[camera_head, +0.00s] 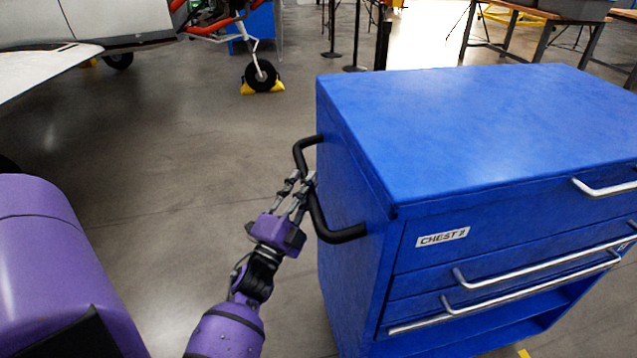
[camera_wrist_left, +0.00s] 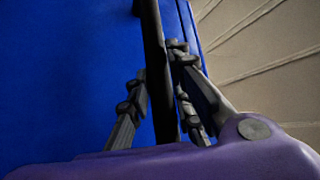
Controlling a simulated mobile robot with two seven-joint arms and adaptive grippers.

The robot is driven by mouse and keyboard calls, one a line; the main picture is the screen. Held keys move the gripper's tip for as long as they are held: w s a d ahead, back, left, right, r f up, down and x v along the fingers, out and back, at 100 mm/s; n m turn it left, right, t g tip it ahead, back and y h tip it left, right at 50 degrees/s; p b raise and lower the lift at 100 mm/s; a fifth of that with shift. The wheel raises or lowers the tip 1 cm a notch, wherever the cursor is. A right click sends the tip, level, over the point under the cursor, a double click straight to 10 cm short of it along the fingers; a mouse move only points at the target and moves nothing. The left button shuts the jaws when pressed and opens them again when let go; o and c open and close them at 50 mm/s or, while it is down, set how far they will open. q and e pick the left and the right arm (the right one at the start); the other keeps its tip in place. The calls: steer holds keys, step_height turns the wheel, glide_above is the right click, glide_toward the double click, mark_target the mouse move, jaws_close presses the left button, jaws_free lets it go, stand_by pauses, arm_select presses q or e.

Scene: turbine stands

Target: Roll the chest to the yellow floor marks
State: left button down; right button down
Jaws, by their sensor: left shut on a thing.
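The blue chest (camera_head: 450,120), labelled "CHEST 2", fills the right side of the head view. It has silver drawer pulls on its front and a black side handle (camera_head: 341,235) on its left face. My left gripper (camera_head: 301,182) is shut on the middle of that handle. In the left wrist view the fingers (camera_wrist_left: 164,70) lie on both sides of the black bar (camera_wrist_left: 153,35), beside the blue chest wall (camera_wrist_left: 70,80). A small yellow floor mark (camera_head: 523,353) shows at the bottom edge by the chest; the chest's wheels are hidden. My right gripper is out of view.
Bare concrete floor (camera_head: 170,140) lies open left of the chest. Post stands (camera_head: 355,68) and wooden tables (camera_head: 510,25) are behind the chest.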

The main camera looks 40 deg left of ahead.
arm_select(q)
steer(key=s+a, duration=0.3)
steer(key=shift+s+r, duration=0.2)
steer(key=shift+r, duration=0.2)
steer(key=c, duration=1.9)
jaws_free()
steer(key=shift+w+d, duration=0.1)
steer(key=shift+w, duration=0.1)
steer(key=shift+o, duration=1.4)
steer(key=shift+w+d+f, duration=0.1)
steer(key=shift+w+d, duration=0.05)
steer(key=shift+w, duration=0.1)
steer(key=shift+o, duration=0.3)
steer(key=shift+w+f, duration=0.1)
steer(key=v, duration=1.2)
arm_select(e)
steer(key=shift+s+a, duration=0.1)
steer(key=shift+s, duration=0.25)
